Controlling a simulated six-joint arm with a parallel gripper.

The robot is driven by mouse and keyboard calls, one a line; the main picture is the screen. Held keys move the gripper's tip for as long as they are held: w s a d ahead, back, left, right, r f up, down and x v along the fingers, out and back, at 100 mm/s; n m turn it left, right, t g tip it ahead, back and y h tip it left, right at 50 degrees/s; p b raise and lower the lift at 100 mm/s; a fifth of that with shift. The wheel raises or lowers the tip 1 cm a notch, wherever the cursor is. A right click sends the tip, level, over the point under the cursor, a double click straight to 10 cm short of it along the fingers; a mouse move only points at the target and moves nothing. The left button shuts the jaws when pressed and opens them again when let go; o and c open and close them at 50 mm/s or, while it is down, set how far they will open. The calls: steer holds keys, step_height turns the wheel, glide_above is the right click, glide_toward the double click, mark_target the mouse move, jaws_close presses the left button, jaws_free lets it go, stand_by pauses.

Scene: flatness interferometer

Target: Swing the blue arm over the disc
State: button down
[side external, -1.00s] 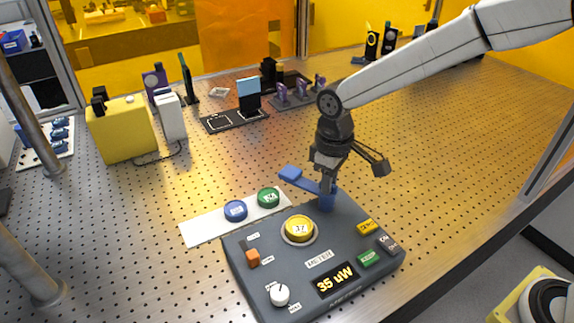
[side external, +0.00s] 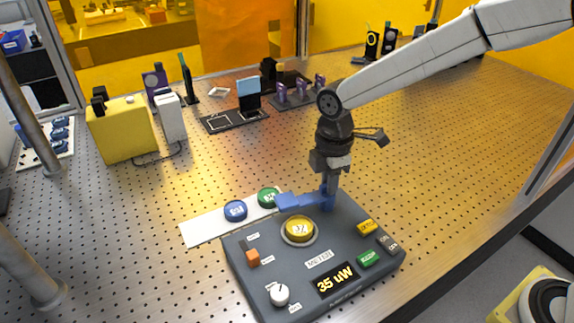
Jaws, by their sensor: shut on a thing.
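The blue arm (side external: 290,201) is a flat bar on a blue post (side external: 327,200) at the back of the dark grey instrument box. Its wide free end is behind the yellow disc (side external: 299,229), near the green disc, and does not cover the yellow disc's top. The yellow disc sits in a round seat on the box. My gripper (side external: 329,190) points down and is shut on the blue arm near its post. The fingertips partly hide the arm there.
The grey box (side external: 237,283) carries a lit display reading 35 uW (side external: 335,280), a white knob (side external: 279,294), an orange switch (side external: 252,257) and coloured buttons. A blue disc (side external: 235,210) and a green disc (side external: 268,197) lie on a white strip (side external: 200,232).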

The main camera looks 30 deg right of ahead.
steer(key=n, duration=0.5)
steer(key=shift+r, duration=0.1)
steer(key=shift+n, duration=0.4)
steer(key=c, duration=0.6)
jaws_free()
steer(key=shift+r, duration=3.9)
